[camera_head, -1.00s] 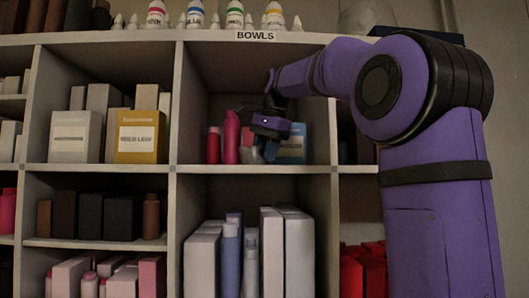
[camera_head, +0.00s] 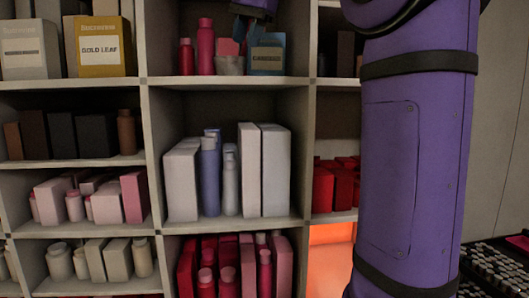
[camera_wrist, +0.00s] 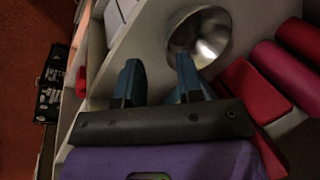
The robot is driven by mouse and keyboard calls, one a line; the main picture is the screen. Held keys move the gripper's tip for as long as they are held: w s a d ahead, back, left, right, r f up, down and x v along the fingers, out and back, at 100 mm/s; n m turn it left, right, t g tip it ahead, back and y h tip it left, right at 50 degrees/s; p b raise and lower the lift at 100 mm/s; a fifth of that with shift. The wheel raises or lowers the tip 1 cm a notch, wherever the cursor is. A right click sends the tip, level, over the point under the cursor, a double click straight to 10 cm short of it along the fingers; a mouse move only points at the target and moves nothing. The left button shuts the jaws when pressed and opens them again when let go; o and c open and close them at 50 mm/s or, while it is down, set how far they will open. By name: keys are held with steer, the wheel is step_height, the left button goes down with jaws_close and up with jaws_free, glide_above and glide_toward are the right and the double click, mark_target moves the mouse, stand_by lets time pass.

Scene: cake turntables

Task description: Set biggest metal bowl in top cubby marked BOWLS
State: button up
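A shiny metal bowl (camera_head: 230,66) stands on the shelf of the top cubby, at the front between red bottles and a blue labelled box. It also shows in the wrist view (camera_wrist: 199,38), just beyond my fingertips. My gripper (camera_wrist: 157,60) has two blue fingers spread apart with nothing clearly between them. The right finger in the wrist view overlaps the bowl's lower edge; I cannot tell whether it touches. In the head view my purple wrist is at the top edge, above the bowl. The BOWLS label is out of the current head view.
Red bottles (camera_head: 205,46) stand left of the bowl and a blue labelled box (camera_head: 267,60) stands right of it. The cubby below holds white boxes (camera_head: 183,180) and grey-blue bottles. Cubby walls border the space. A dark rack (camera_head: 498,265) stands at the lower right.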

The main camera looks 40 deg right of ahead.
steer(key=s+a+f+n, duration=0.4)
steer(key=s+f, duration=0.3)
steer(key=f, duration=0.4)
steer(key=s+a+f+n+t, duration=0.1)
steer(key=s+a+f+n, duration=0.3)
steer(key=s+f, duration=0.3)
steer(key=s+a+f+n, duration=0.5)
steer(key=s+f+n, duration=0.1)
steer(key=f, duration=1)
steer(key=shift+s+n+h, duration=0.3)
steer(key=shift+s+h, duration=0.1)
steer(key=shift+s, duration=0.25)
